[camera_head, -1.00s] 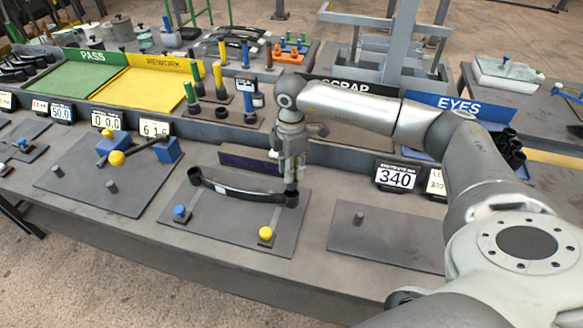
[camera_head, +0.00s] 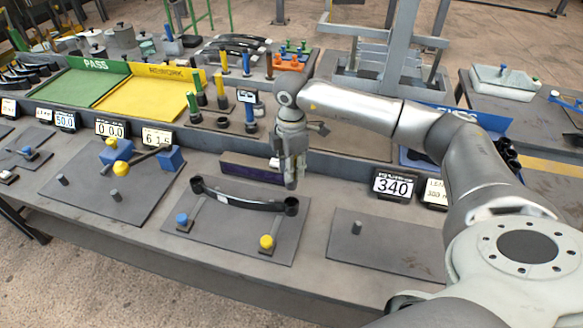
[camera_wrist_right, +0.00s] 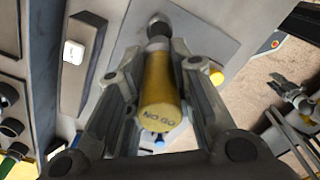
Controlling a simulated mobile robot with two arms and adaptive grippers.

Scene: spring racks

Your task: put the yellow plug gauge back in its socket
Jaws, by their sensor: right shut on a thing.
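My right gripper (camera_head: 291,178) is shut on the yellow plug gauge and holds it above the right eye of the black leaf spring (camera_head: 240,201). In the right wrist view the gauge (camera_wrist_right: 160,88) is a yellow cylinder marked NO GO with a dark far end, between the fingers of my right gripper (camera_wrist_right: 160,65). In the head view the gripper mostly hides it. An empty dark ring socket (camera_head: 221,122) stands in the gauge rack behind. A grey jointed part at the right of the wrist view looks like my left gripper (camera_wrist_right: 300,100); its jaws are unclear.
Green-and-yellow gauges (camera_head: 194,105) and a blue gauge (camera_head: 250,108) stand upright in the rack. A low dark box (camera_head: 250,168) lies behind the spring. A 340 display (camera_head: 394,184) stands to the right. The right plate (camera_head: 385,250) is mostly bare, with one peg.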

